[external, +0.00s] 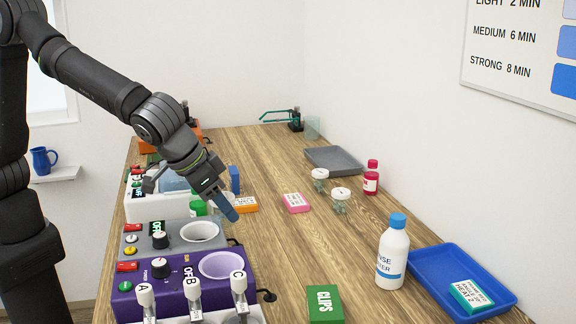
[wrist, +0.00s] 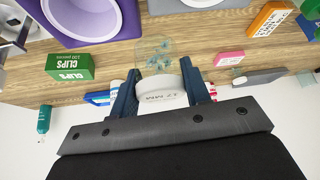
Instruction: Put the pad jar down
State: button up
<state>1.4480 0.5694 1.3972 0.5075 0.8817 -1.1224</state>
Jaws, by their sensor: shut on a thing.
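My gripper (external: 229,207) reaches down over the left side of the bench, beside the grey machine. In the wrist view my gripper (wrist: 161,68) is shut on a jar with a white lid (wrist: 162,92); dark blue fingers press on both sides. Its clear body (wrist: 153,52) holds small blue pieces. The lid lettering is too small to read surely, so I cannot confirm it is the pad jar. In the external view the held jar is mostly hidden by the fingers. I cannot tell whether it touches the bench. Two other white-lidded jars (external: 320,179) (external: 341,196) stand upright mid-bench.
Close by are an orange box (external: 245,205), a pink box (external: 296,202) and the grey machine (external: 180,240).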

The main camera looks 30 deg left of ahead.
jog(key=w+d+m+g+h, duration=0.15)
jog(key=w+d+m, duration=0.25)
jog(key=w+d, duration=0.4)
jog(key=w+d+m+g+h, duration=0.15)
jog(key=w+d+m, duration=0.35)
jog(key=d, duration=0.6)
jog(key=shift+g+y, duration=0.3)
jog(key=shift+g, duration=0.1)
jog(key=w+f, duration=0.2)
jog(key=w, duration=0.2)
jog(key=w+f, duration=0.2)
jog(key=w, duration=0.2)
jog(key=w+f, duration=0.2)
jog(key=w, duration=0.2)
jog(key=shift+d+f, duration=0.15)
jog(key=shift+d, duration=0.1)
jog(key=shift+f, duration=2)
jog(key=shift+f, duration=0.2)
jog(key=o, duration=1.1)
jog(key=shift+c, duration=0.2)
jog(key=shift+r, duration=0.1)
jog(key=shift+a+r, duration=0.25)
jog(key=shift+r, duration=0.3)
jog(key=v, duration=1.1)
